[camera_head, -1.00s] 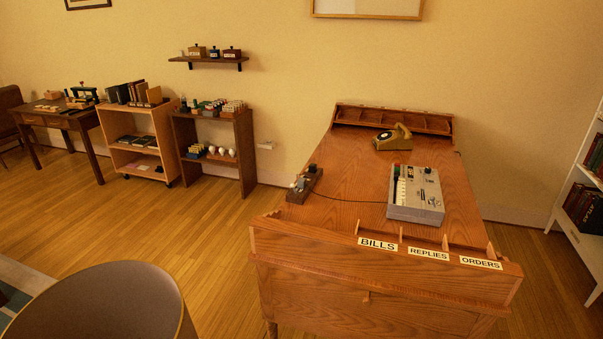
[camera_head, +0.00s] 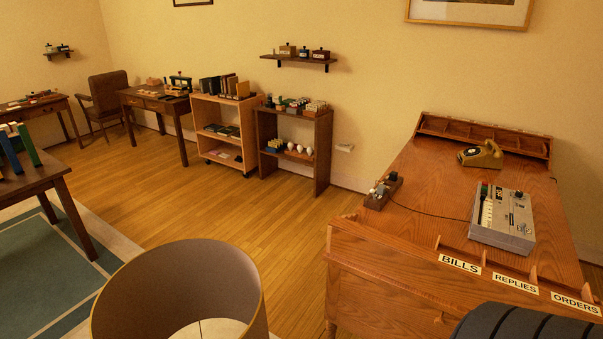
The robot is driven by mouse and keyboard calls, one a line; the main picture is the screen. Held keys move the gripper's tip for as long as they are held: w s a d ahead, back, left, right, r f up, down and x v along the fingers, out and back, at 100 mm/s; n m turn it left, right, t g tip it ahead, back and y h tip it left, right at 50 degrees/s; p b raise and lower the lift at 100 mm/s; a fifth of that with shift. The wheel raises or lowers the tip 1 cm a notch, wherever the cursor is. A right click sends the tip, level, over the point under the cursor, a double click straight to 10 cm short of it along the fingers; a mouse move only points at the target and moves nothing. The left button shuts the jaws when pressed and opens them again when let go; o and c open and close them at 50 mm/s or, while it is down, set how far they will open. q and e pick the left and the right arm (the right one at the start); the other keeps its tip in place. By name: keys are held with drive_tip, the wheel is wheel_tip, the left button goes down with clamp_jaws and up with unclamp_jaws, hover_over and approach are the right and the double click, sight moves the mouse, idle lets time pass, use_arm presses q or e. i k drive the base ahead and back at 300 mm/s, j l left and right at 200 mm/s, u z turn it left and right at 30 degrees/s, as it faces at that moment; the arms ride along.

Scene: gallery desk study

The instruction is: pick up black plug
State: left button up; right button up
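A wooden desk (camera_head: 433,175) stands at the right. A dark wooden block (camera_head: 375,202) lies at its left edge with several small plug-like pieces on it. A small dark piece (camera_head: 393,177) at the block's far end may be the black plug, but it is too small to be sure. A dark cord runs from the block to a grey machine (camera_head: 503,220) with buttons on the desk. Neither of my grippers is in view.
A lampshade-like round form (camera_head: 180,285) fills the bottom left foreground. A dark ribbed shape (camera_head: 530,325) covers the desk's near right corner. A telephone (camera_head: 481,155) sits at the desk's back. Shelves (camera_head: 294,150) line the wall. Open floor lies left of the desk.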

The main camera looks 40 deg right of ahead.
sight(393, 175)
drive_tip(key=j+u, duration=0.15)
drive_tip(key=u, duration=0.3)
drive_tip(key=i+j+u, duration=0.1)
drive_tip(key=u, duration=0.35)
drive_tip(key=i+j+u, duration=0.1)
drive_tip(key=u, duration=0.35)
drive_tip(key=i+u, duration=0.15)
drive_tip(key=u, duration=0.35)
drive_tip(key=i+z, duration=0.4)
drive_tip(key=i, duration=0.15)
drive_tip(key=i+z, duration=0.4)
drive_tip(key=i, duration=0.15)
drive_tip(key=i+j+z, duration=0.35)
drive_tip(key=i, duration=0.15)
drive_tip(key=i+l+z, duration=0.15)
drive_tip(key=i+z, duration=0.35)
drive_tip(key=i, duration=0.15)
drive_tip(key=i+z, duration=0.45)
drive_tip(key=i, duration=0.15)
drive_tip(key=i+j+z, duration=0.35)
drive_tip(key=i+z, duration=0.15)
drive_tip(key=i+l+z, duration=0.25)
drive_tip(key=i+z, duration=0.2)
drive_tip(key=i+l+z, duration=0.15)
drive_tip(key=i+z, duration=0.75)
drive_tip(key=i+j+z, duration=0.3)
drive_tip(key=i+z, duration=0.15)
